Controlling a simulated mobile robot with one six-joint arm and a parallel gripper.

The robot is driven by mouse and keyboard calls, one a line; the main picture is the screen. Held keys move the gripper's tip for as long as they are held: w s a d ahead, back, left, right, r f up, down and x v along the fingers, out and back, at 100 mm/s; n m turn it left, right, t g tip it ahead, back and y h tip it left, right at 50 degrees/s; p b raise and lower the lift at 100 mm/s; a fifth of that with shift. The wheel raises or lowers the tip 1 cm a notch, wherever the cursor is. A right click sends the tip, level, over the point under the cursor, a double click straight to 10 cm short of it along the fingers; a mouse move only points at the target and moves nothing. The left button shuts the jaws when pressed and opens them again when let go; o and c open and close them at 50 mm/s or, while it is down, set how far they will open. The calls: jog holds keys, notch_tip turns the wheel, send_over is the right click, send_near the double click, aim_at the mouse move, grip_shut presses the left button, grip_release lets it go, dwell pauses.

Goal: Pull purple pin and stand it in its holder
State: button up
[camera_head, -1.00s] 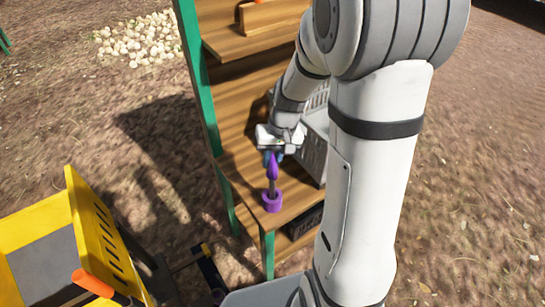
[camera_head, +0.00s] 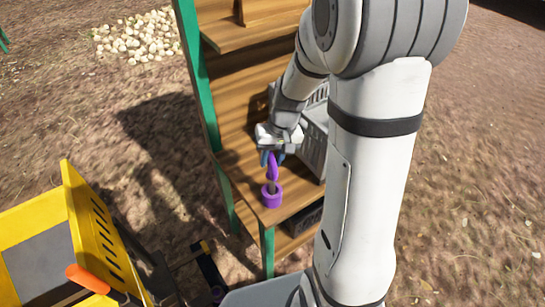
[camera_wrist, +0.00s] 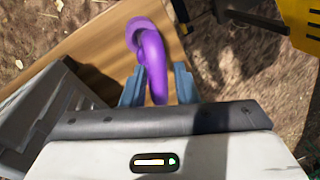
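The purple pin (camera_head: 273,171) stands with its grey shaft in the purple holder (camera_head: 271,199) on the front corner of the wooden shelf; it looks slightly tilted. In the wrist view, its curved purple handle (camera_wrist: 155,68) runs between my two blue-grey fingers, and the holder (camera_wrist: 147,29) lies beyond it. My gripper (camera_head: 271,158) is directly above the holder, with its fingers on either side of the handle. The fingers look apart, with a small gap to the handle on the right. The shaft's lower end is hidden inside the holder.
A grey crate (camera_head: 313,140) stands close to the right of my gripper on the wooden shelf (camera_head: 240,165). A green post (camera_head: 200,80) edges the shelf. A yellow frame (camera_head: 95,230) with an orange handle is at lower left. Onions (camera_head: 137,34) lie on the ground behind.

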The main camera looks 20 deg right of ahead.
jog(key=shift+o, duration=1.4)
jog(key=v, duration=0.7)
jog(key=shift+r, duration=0.45)
jog(key=s+r+t+h, duration=0.1)
jog(key=s+r, duration=0.2)
jog(key=s, duration=0.4)
jog(key=s+a+r+t+h, duration=0.1)
jog(key=s+r, duration=0.1)
jog(key=s, duration=0.5)
jog(key=shift+r+n+t, duration=0.3)
jog(key=shift+r+n, duration=0.1)
jog(key=shift+a, duration=0.15)
